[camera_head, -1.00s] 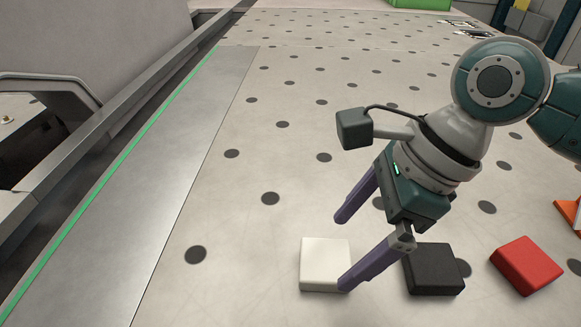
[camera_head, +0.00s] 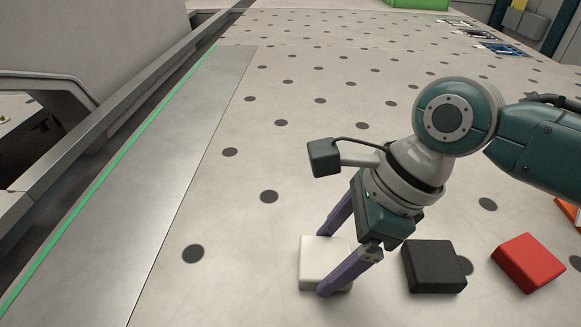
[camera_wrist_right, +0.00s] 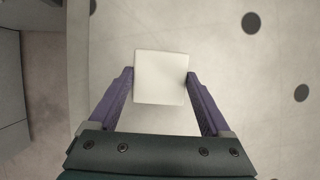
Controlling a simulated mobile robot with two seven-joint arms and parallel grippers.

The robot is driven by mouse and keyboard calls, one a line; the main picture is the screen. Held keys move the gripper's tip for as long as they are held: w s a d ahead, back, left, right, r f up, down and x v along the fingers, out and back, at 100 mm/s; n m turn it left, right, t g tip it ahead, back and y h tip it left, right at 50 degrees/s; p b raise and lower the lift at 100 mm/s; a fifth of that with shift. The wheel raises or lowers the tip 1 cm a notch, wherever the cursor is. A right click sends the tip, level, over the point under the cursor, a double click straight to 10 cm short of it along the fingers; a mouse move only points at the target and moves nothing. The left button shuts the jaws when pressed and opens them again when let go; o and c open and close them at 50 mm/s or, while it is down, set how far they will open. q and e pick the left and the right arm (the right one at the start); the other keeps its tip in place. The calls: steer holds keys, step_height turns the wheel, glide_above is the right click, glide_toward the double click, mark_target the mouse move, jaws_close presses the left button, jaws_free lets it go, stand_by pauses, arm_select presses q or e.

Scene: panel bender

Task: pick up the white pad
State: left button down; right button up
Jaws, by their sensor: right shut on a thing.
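The white pad (camera_head: 311,262) lies on the pale dotted table, at the lower middle of the head view. My right gripper (camera_head: 324,264) reaches down over it with its two purple fingers, one on the far side and one on the near side. In the right wrist view the white pad (camera_wrist_right: 161,77) sits between the fingertips, which touch its left and right sides, so the right gripper (camera_wrist_right: 160,76) is shut on it. The pad appears to rest on the table still. My left gripper is in neither view.
A black pad (camera_head: 434,267) lies just right of the white pad, and a red pad (camera_head: 530,262) further right. An orange object (camera_head: 568,210) shows at the right edge. A metal strip with a green line (camera_head: 110,165) runs along the left. The table between is clear.

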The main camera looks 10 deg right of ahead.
steer(key=c, duration=0.4)
steer(key=shift+r, duration=0.1)
